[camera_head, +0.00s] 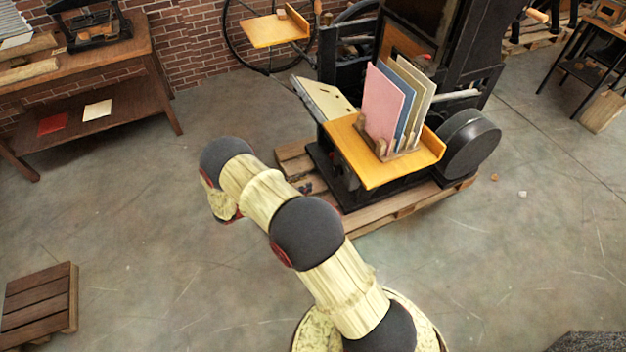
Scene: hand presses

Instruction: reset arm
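My arm reaches up and to the left from the bottom of the head view, bent at its dark round joints. Its far end folds down at the left, and my gripper's fingers cannot be made out there. The arm is over open floor (150,250), left of the black press (465,60). No object is visibly held, but the gripper itself is hidden.
An orange shelf (425,158) on the press bears a wooden rack (382,152) with pink (385,100), blue and beige boards. A pallet (400,212) lies under the press. A wooden table (125,48) stands back left; a slatted wooden piece (38,302) lies front left.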

